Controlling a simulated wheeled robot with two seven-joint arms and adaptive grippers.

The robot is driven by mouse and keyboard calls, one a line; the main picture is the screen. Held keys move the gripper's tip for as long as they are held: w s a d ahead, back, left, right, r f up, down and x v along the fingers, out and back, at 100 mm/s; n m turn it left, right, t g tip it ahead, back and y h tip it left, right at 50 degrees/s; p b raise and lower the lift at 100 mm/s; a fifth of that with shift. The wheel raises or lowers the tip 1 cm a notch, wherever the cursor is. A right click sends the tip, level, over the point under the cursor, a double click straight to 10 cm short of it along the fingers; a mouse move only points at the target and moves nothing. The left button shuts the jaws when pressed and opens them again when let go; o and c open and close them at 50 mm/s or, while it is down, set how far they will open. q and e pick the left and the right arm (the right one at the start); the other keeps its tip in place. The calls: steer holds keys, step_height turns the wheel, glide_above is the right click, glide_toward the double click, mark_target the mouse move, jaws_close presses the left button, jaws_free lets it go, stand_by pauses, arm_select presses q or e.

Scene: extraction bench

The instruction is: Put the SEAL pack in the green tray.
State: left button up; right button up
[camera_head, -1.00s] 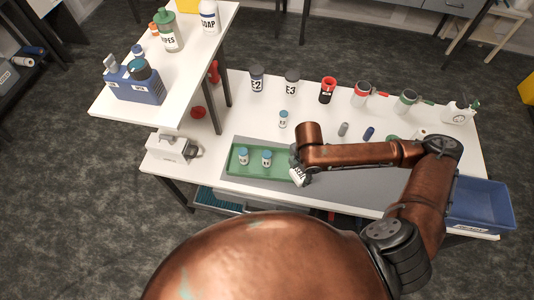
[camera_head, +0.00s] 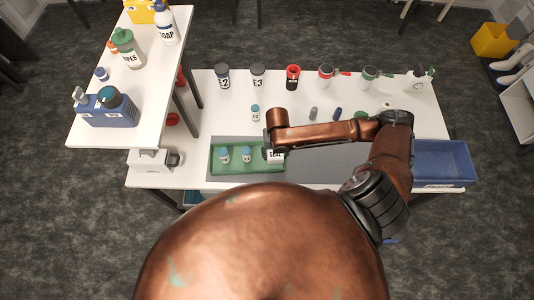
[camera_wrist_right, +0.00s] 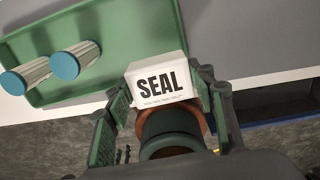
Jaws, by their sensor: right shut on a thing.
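The SEAL pack (camera_head: 276,156) is a small white box with black lettering. It also shows in the right wrist view (camera_wrist_right: 161,84). My right gripper (camera_head: 273,148) is shut on it, with a green-padded finger on each side in the wrist view (camera_wrist_right: 163,97). The green tray (camera_head: 236,169) lies on the bench, and the pack is at its right end. In the wrist view the pack overlaps the tray (camera_wrist_right: 110,28); whether it touches the floor of the tray I cannot tell. My left gripper is not in view.
Two blue-capped vials (camera_head: 224,155) (camera_head: 246,155) stand in the tray's left and middle. Another vial (camera_head: 255,113) stands behind. Labelled bottles (camera_head: 222,76) line the back. A blue bin (camera_head: 443,162) is at right; a raised shelf (camera_head: 130,70) is at left.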

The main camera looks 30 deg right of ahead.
mark_target(269, 152)
steer(key=w+f, duration=0.4)
steer(key=f, duration=0.1)
steer(key=shift+w+f, duration=0.15)
steer(key=shift+w, duration=0.15)
steer(key=shift+w+f, duration=0.2)
steer(key=shift+f, duration=1.6)
steer(key=shift+f, duration=0.1)
steer(key=o, duration=1.2)
step_height(269, 152, up, 12)
steer(key=shift+r, duration=0.1)
